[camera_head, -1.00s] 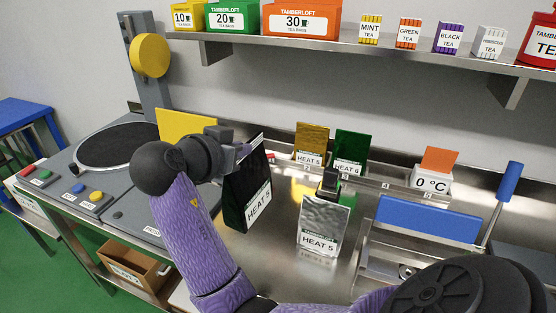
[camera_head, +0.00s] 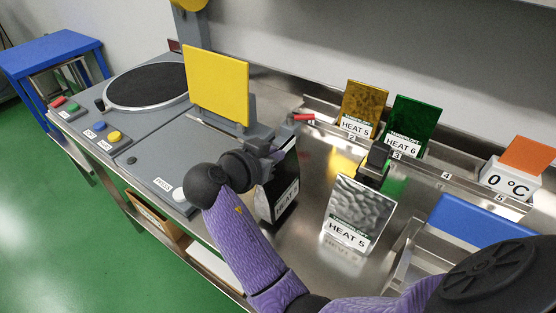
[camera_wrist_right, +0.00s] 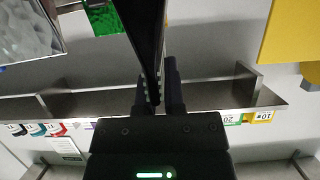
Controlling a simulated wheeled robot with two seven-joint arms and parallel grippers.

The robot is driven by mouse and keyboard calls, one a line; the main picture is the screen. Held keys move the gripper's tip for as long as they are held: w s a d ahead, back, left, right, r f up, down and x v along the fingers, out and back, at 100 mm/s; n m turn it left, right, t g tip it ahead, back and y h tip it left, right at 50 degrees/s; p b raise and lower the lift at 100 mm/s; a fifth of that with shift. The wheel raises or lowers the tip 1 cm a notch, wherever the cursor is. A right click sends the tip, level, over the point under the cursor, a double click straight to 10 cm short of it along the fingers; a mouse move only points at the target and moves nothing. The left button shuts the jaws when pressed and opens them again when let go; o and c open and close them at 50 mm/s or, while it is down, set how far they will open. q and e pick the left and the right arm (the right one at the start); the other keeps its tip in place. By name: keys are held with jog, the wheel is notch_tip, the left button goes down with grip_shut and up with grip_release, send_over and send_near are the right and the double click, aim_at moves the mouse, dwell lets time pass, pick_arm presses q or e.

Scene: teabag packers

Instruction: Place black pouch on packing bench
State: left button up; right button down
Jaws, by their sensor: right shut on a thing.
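A black pouch (camera_head: 274,191) with a white HEAT label hangs upright over the steel packing bench (camera_head: 312,244). Its lower edge is close to the bench top; I cannot tell if it touches. My right gripper (camera_head: 276,153) is shut on the pouch's upper part. In the right wrist view the pouch (camera_wrist_right: 143,30) shows edge-on between the fingers of the gripper (camera_wrist_right: 160,92). My left gripper is not in view.
A silver HEAT 5 pouch (camera_head: 360,213) stands just right, with a dark block (camera_head: 378,156) behind it. Gold (camera_head: 363,104) and green (camera_head: 412,120) pouches stand in the rear rack. A yellow panel (camera_head: 216,84) rises behind my gripper. A blue panel (camera_head: 478,219) lies right.

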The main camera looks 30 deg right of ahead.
jog(key=shift+f, duration=0.85)
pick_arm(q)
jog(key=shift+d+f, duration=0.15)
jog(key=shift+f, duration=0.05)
pick_arm(e)
jog(key=shift+f, duration=0.15)
jog(key=c, duration=0.7)
grip_release()
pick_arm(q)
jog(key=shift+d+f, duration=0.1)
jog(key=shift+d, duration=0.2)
